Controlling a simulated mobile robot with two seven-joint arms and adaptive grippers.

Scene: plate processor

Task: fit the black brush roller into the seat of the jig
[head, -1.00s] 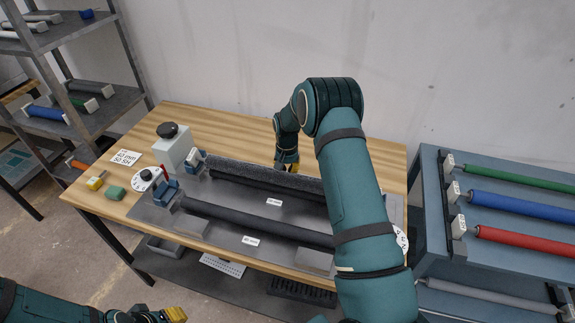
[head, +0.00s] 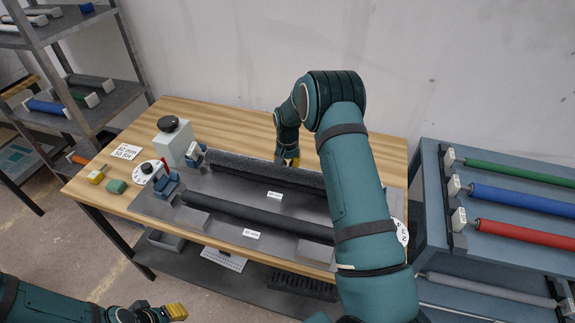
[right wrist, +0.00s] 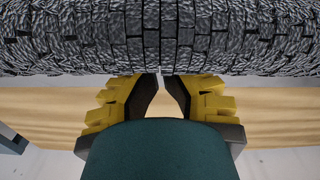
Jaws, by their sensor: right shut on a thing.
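The black brush roller (head: 262,170), dark and bristly, lies along the back of the jig, a grey plate (head: 150,208) with blue end supports (head: 167,186) at the left. Its left end is close to the rear blue support (head: 196,154); I cannot tell whether it is seated. My arm hides its right end. My right gripper (head: 288,161) is shut on the brush roller from the far side; the roller fills the top of the right wrist view (right wrist: 165,35), above the yellow fingers (right wrist: 160,95). My left gripper (head: 176,312) is low at the left, away from the table; its opening is unclear.
A smooth dark roller (head: 255,219) lies along the jig's front. A rack of coloured rollers (head: 520,202) stands right, shelves (head: 95,100) left.

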